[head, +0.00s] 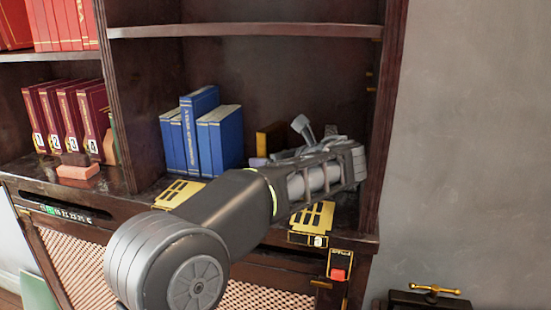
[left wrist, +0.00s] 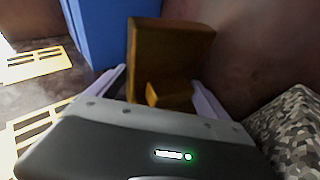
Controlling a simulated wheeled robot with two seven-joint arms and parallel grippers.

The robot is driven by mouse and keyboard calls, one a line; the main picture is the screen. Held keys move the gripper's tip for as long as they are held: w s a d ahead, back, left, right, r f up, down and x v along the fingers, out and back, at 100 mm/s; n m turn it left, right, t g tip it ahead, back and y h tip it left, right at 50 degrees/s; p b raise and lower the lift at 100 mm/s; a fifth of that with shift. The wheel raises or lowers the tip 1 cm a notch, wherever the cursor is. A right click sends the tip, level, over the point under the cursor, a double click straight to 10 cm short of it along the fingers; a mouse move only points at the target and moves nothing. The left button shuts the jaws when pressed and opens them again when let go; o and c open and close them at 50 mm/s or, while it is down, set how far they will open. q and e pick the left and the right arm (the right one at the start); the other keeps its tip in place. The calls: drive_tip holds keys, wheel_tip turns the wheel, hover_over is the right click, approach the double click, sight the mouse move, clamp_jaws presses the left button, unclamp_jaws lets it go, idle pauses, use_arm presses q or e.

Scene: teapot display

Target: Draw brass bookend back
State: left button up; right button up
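The brass bookend (head: 270,138) stands upright on the shelf, to the right of the blue books; its lower part is partly hidden by my arm in the head view. In the left wrist view the bookend (left wrist: 168,52) is a brown-gold upright plate with a small block (left wrist: 170,95) at its front foot. My left gripper (left wrist: 160,78) is open, with one pale finger on each side of that block. A gap shows at the left finger; whether the right finger touches is unclear. In the head view my arm largely hides the left gripper (head: 264,160). My right gripper is not in view.
Blue books (head: 205,135) stand left of the bookend. A speckled grey block (left wrist: 290,130) is close on the gripper's right. Gold slotted plates (head: 180,193) lie along the shelf front. The cabinet's right side wall (head: 385,110) bounds the space; a shelf board (head: 245,30) runs above.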

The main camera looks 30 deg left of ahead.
use_arm(q)
drive_tip(key=shift+o, duration=0.3)
drive_tip(key=shift+w+d+f, duration=0.15)
drive_tip(key=shift+f, duration=0.05)
drive_tip(key=shift+r, duration=0.45)
wheel_tip(320, 180, up, 9)
drive_tip(key=shift+r+p, duration=0.15)
drive_tip(key=shift+p, duration=0.15)
